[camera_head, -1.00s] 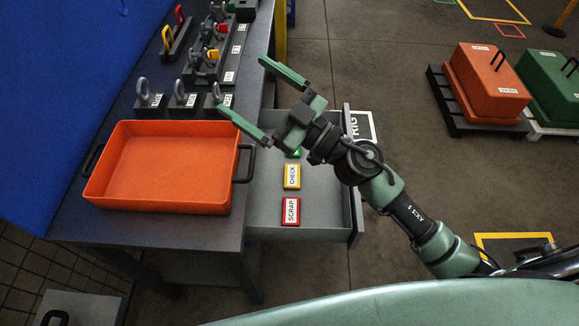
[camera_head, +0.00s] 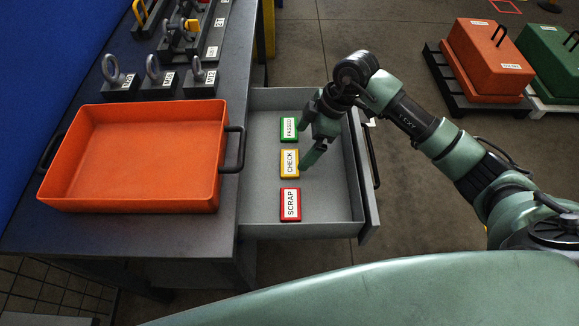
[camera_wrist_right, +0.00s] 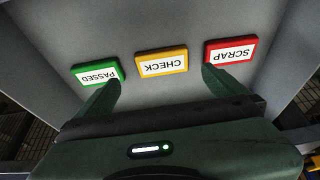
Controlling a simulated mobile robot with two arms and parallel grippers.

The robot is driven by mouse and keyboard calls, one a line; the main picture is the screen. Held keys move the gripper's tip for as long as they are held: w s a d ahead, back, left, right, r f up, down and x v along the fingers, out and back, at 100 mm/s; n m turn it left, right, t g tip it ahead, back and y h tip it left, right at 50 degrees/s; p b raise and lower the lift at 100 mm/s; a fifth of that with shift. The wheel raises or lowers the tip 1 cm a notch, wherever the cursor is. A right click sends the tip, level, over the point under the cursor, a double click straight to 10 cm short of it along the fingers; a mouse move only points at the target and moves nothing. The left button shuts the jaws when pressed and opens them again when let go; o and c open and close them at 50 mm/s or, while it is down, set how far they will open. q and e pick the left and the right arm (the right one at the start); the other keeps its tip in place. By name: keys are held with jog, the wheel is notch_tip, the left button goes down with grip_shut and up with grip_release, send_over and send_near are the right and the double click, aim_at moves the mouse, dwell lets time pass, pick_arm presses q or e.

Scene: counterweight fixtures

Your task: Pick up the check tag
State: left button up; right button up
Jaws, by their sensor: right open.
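The check tag (camera_head: 290,163) is a yellow block with a white label, lying in the open grey drawer (camera_head: 335,213) between the green passed tag (camera_head: 289,130) and the red scrap tag (camera_head: 290,204). My right gripper (camera_head: 308,135) is over the drawer, pointing down, beside the check tag. In the right wrist view, the check tag (camera_wrist_right: 161,62) shows between the two spread fingers (camera_wrist_right: 160,84). One fingertip overlaps the edge of the passed tag (camera_wrist_right: 95,75), the other the scrap tag (camera_wrist_right: 231,51). The gripper holds nothing. My left gripper is not in view.
An orange tray (camera_head: 135,160) with black handles stands on the dark bench left of the drawer. Eyebolt weights (camera_head: 155,78) stand behind it. The drawer front (camera_head: 368,190) rises at the right. Orange (camera_head: 487,58) and green cases stand on the floor at the far right.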

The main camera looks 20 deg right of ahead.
aim_at(291, 162)
jog(key=x, duration=0.7)
jog(key=shift+s+p, duration=0.15)
jog(key=shift+p, duration=0.15)
jog(key=c, duration=1.3)
